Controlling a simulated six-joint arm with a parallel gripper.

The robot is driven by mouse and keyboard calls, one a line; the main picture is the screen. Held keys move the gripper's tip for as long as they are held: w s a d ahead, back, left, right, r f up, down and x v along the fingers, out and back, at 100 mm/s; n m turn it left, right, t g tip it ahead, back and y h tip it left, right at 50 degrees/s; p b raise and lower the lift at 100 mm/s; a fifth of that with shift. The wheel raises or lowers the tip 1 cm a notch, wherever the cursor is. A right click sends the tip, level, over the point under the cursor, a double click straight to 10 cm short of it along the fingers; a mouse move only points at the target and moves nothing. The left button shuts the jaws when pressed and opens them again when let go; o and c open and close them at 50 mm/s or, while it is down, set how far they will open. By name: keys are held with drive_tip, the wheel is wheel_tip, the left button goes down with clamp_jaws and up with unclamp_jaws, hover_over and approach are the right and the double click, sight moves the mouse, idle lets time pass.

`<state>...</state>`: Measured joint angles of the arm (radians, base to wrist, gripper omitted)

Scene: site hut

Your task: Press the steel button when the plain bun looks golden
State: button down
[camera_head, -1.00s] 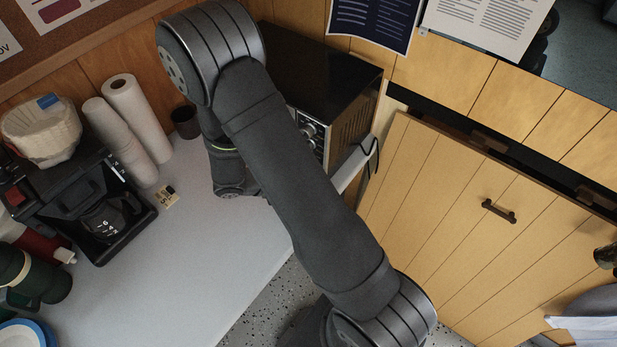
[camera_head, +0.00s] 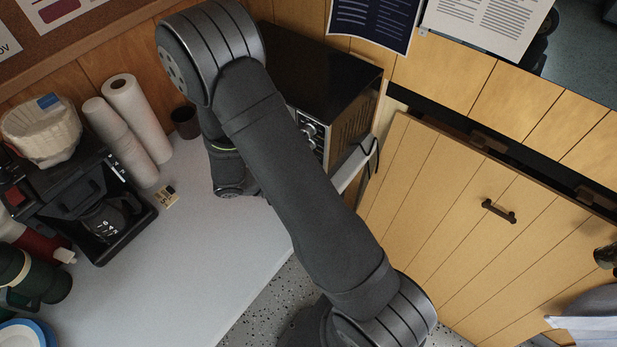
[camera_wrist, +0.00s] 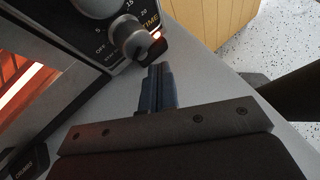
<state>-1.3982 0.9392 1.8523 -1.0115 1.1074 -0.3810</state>
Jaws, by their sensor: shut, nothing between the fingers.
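The dark toaster oven (camera_head: 325,75) stands at the back of the counter, its front mostly behind my arm. In the wrist view its front panel shows a grey timer knob (camera_wrist: 128,38) and a small lit orange lamp (camera_wrist: 157,35). My gripper (camera_wrist: 158,68) is shut and empty, its fingertips a little below the timer knob; I cannot tell whether they touch the panel. I cannot make out the steel button. The oven window (camera_wrist: 28,85) glows red-orange at the left edge. The plain bun is in neither view, so its colour cannot be seen.
A coffee maker (camera_head: 75,195), paper towel rolls (camera_head: 135,115) and a dark cup (camera_head: 185,122) stand left of my arm. The counter (camera_head: 190,265) is clear in front. A wooden door panel with a handle (camera_head: 497,211) is at the right.

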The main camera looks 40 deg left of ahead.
drive_tip(key=shift+w, duration=0.15)
idle(0.7)
drive_tip(key=shift+w, duration=0.25)
drive_tip(key=shift+w, duration=0.4)
idle(0.6)
drive_tip(key=shift+s, duration=0.8)
drive_tip(key=shift+s, duration=0.15)
drive_tip(key=shift+s, duration=2.4)
drive_tip(key=shift+w, duration=0.1)
